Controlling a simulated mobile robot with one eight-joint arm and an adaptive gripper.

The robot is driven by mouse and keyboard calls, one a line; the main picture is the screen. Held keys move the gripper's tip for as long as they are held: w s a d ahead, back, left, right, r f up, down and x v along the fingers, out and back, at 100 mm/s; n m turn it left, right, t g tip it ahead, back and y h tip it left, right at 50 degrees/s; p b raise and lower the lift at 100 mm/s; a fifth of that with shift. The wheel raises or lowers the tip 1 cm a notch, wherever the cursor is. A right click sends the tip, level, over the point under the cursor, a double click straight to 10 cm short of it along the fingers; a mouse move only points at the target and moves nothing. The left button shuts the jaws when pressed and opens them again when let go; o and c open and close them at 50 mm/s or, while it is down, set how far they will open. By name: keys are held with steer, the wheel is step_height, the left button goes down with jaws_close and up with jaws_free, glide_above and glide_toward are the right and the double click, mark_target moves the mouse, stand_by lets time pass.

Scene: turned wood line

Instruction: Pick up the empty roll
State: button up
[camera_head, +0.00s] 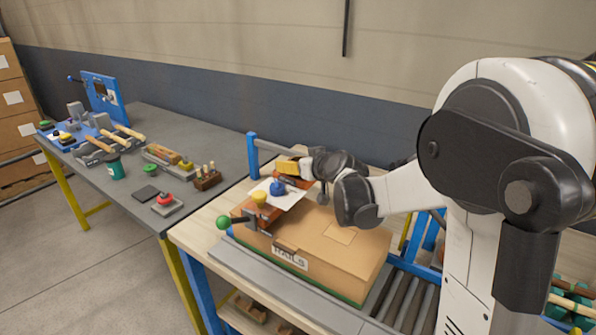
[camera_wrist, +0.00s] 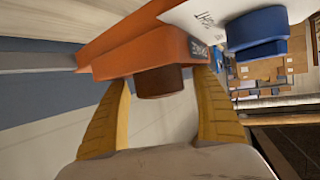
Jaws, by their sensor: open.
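A short brown cylinder (camera_wrist: 160,82), which looks like the empty roll, sticks out of the side of an orange holder (camera_wrist: 140,52) in the wrist view. My gripper (camera_wrist: 161,92) is open, with one yellow finger on each side of the brown cylinder. I cannot tell whether either finger touches it. In the head view my gripper (camera_head: 289,167) is at the far side of the orange holder (camera_head: 295,183), above the cardboard box, and the brown cylinder is hidden.
A white sheet (camera_head: 287,201) and blue knob (camera_head: 277,188) are at the holder. A yellow knob (camera_head: 259,198) and green ball handle (camera_head: 224,222) stand nearby. The cardboard box (camera_head: 335,262) is below. A grey table (camera_head: 125,200) with tools stands left; a blue post (camera_head: 253,155) rises behind.

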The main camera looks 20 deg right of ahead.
steer(key=c, duration=1)
steer(key=shift+c, duration=0.2)
steer(key=shift+r, duration=0.1)
